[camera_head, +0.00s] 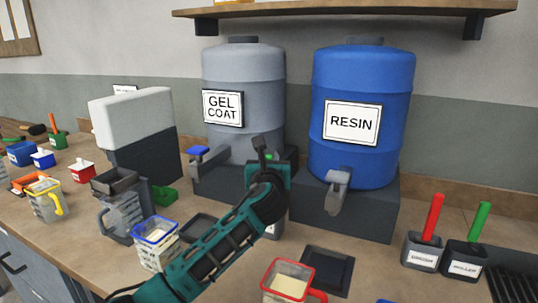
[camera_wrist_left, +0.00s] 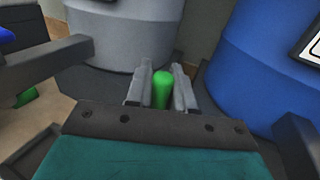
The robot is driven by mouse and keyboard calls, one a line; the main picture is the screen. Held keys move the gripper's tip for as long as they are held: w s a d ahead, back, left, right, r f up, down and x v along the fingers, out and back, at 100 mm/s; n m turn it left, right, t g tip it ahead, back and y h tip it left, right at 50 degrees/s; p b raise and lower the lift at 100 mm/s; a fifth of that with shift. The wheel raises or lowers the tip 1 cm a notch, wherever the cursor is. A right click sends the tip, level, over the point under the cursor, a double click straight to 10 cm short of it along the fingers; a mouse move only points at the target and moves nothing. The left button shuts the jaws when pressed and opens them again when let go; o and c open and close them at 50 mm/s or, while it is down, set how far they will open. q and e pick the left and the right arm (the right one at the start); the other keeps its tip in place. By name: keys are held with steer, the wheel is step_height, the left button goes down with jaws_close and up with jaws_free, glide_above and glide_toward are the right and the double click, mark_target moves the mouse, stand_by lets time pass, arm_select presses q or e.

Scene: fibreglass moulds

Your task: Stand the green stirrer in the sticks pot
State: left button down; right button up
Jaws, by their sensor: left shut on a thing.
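My left gripper (camera_head: 262,148) is raised in front of the gel coat drum, and its arm comes in from the lower left. In the left wrist view its two fingers are shut on the green stirrer (camera_wrist_left: 162,90), whose rounded green end shows between them. The rest of the stirrer is hidden by the gripper. I cannot tell which container is the sticks pot. A small labelled container (camera_head: 272,231) is mostly hidden behind the arm. My right gripper is not in view.
The grey gel coat drum (camera_head: 243,75) and blue resin drum (camera_head: 361,100) stand close behind the gripper. A red-rimmed jug (camera_head: 288,285) is at the front. Two dark pots hold a red handle (camera_head: 433,217) and a green handle (camera_head: 480,221). Jugs and small tubs crowd the left.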

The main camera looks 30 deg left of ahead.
arm_select(q)
steer(key=shift+f+b, duration=0.7)
steer(key=shift+f, duration=1.2)
steer(key=c, duration=0.9)
jaws_free()
steer(key=p+v, duration=0.1)
steer(key=v, duration=1.2)
